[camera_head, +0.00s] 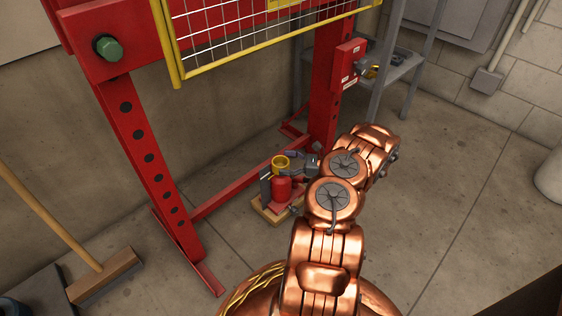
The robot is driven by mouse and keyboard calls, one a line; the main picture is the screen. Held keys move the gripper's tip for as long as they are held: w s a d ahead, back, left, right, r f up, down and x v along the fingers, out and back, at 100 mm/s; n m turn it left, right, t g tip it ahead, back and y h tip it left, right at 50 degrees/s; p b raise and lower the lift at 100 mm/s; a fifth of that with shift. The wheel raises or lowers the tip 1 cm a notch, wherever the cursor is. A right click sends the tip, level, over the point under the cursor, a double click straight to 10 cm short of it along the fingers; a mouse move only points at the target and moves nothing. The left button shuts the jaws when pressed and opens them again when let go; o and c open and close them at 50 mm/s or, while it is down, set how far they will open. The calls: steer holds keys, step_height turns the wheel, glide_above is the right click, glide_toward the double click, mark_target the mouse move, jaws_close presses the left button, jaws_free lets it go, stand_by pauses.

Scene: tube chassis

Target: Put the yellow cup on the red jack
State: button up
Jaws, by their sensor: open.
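The yellow cup (281,162) is upright at the top of the red jack (282,188), low between the legs of the red frame. It looks as if it is on the jack or just behind its top; I cannot tell whether they touch. My gripper (300,165) is at the right of the cup, reaching in from my copper arm. Its fingers are dark and small in the view, and it is open. Parts of the fingers and the jack's far side are hidden.
The jack stands on a wooden board (266,216) on the concrete floor. Red press frame legs (150,160) rise at both sides, with a yellow-edged mesh guard (240,40) above. A broom (103,277) leans at left. Floor at right is clear.

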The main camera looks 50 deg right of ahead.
steer(key=p+v, duration=0.2)
steer(key=v, duration=0.8)
steer(key=shift+p, duration=0.4)
steer(key=shift+s, duration=0.1)
